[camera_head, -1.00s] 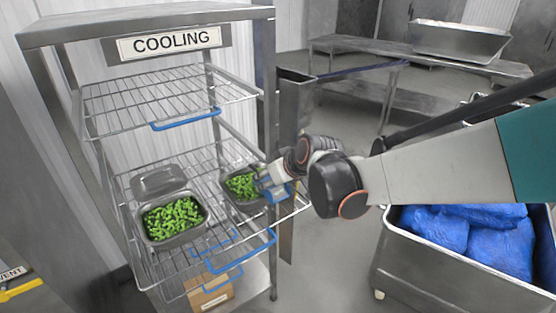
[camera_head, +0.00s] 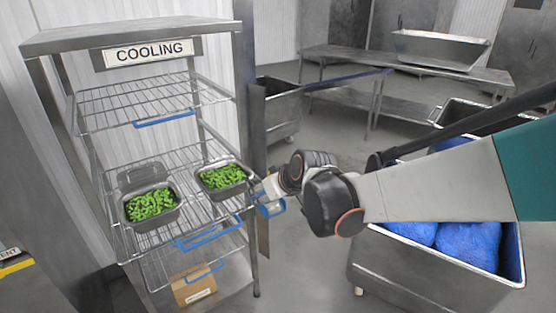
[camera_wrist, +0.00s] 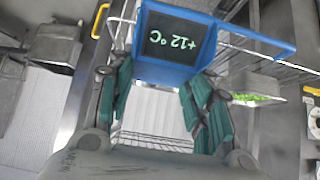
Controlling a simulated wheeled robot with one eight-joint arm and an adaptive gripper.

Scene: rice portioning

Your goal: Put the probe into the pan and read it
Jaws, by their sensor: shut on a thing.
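My gripper (camera_head: 268,198) is just right of the cooling rack's middle shelf in the head view. In the wrist view my gripper (camera_wrist: 155,110) is shut on the blue probe (camera_wrist: 188,70), whose dark display reads +12 °C, upside down in this view. The probe's body (camera_head: 271,209) shows under the gripper in the head view. A metal pan (camera_head: 223,190) of green vegetables stands at the shelf's right end, close to the gripper. A second pan (camera_head: 153,221) of green vegetables stands to its left. The probe's tip is hidden, and I cannot tell whether it touches any food.
The rack (camera_head: 242,75) carries a COOLING sign (camera_head: 150,52) and blue-edged wire shelves. A cardboard box (camera_head: 194,289) sits low in it. A metal cart (camera_head: 440,262) with blue bags stands at right.

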